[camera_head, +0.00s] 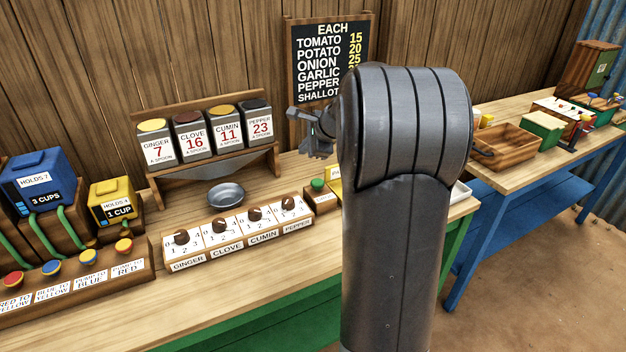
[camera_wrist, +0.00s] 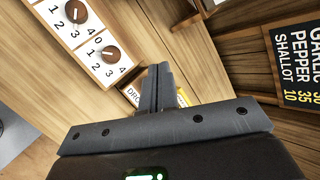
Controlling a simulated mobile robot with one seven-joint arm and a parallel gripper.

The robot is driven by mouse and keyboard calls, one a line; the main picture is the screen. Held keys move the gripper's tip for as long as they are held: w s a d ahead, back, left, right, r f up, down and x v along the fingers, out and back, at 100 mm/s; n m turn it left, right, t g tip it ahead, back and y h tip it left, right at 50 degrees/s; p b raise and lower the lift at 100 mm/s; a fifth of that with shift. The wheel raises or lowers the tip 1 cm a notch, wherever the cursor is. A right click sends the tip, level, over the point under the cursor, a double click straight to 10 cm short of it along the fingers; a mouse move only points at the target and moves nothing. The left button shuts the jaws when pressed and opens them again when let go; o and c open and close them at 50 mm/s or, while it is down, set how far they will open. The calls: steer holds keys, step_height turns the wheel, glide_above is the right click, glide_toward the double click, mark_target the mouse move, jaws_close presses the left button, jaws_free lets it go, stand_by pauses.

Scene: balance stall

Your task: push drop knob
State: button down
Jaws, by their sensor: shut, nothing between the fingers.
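The drop knob (camera_head: 318,184) is a green button on a small wooden box (camera_head: 322,201) at the right end of the dial row. In the wrist view, a label reading "DRO" (camera_wrist: 132,94) shows just left of my fingers, and the knob itself is hidden behind them. My gripper (camera_head: 319,153) is above the box in the head view, apart from the knob. In the wrist view my gripper's fingers (camera_wrist: 160,70) are together, with nothing between them.
Several dials (camera_head: 254,213) stand left of the knob box, with a metal bowl (camera_head: 226,195) behind them. A spice rack (camera_head: 207,163) and a price board (camera_head: 329,60) stand at the back. My arm hides the table right of the box.

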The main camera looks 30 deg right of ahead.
steer(key=w+d+f+m, duration=0.3)
steer(key=d, duration=0.3)
steer(key=shift+w+d+f+m+t, duration=0.35)
steer(key=shift+w+f+m+t, duration=0.05)
steer(key=shift+f, duration=0.1)
glide_toward(316, 180)
steer(key=shift+w+a+f, duration=0.25)
steer(key=shift+w+f, duration=0.2)
steer(key=shift+w, duration=0.4)
steer(key=shift+w+a+f, duration=0.25)
steer(key=shift+w+f, duration=0.2)
steer(key=shift+w, duration=0.4)
steer(key=shift+w+a+f, duration=0.25)
steer(key=shift+w+f, duration=0.2)
steer(key=shift+w, duration=0.4)
steer(key=shift+f, duration=0.4)
steer(key=shift+f, duration=0.8)
stand_by(0.4)
stand_by(0.4)
steer(key=shift+r, duration=1.25)
